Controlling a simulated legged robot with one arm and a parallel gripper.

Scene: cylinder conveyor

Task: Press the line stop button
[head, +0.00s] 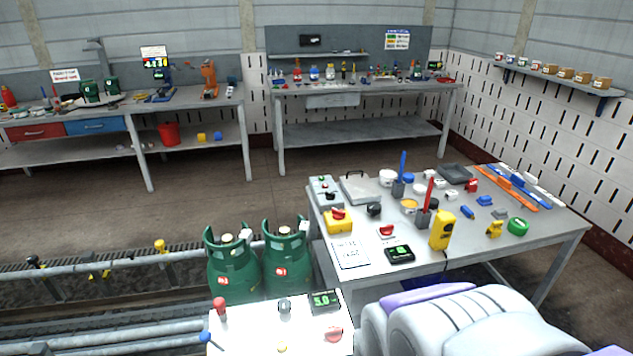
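A white control panel (255,335) stands at the bottom centre. It carries a red mushroom-shaped knob (219,308) at its left, a dark grey knob (284,306), a display with green digits (325,301), a red knob (334,334) and a small yellow button (282,347). A yellow box with a red button on top (338,219) sits on the grey table to the right. No label shows which one is the line stop button. White and purple parts of my own body fill the bottom right. My gripper is not in view.
Two green gas cylinders (234,264) (287,257) stand directly behind the panel. Conveyor rails (120,340) run to the left. The grey table (545,245) holds tools, cups and boxes. Open floor (200,212) lies before two back workbenches.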

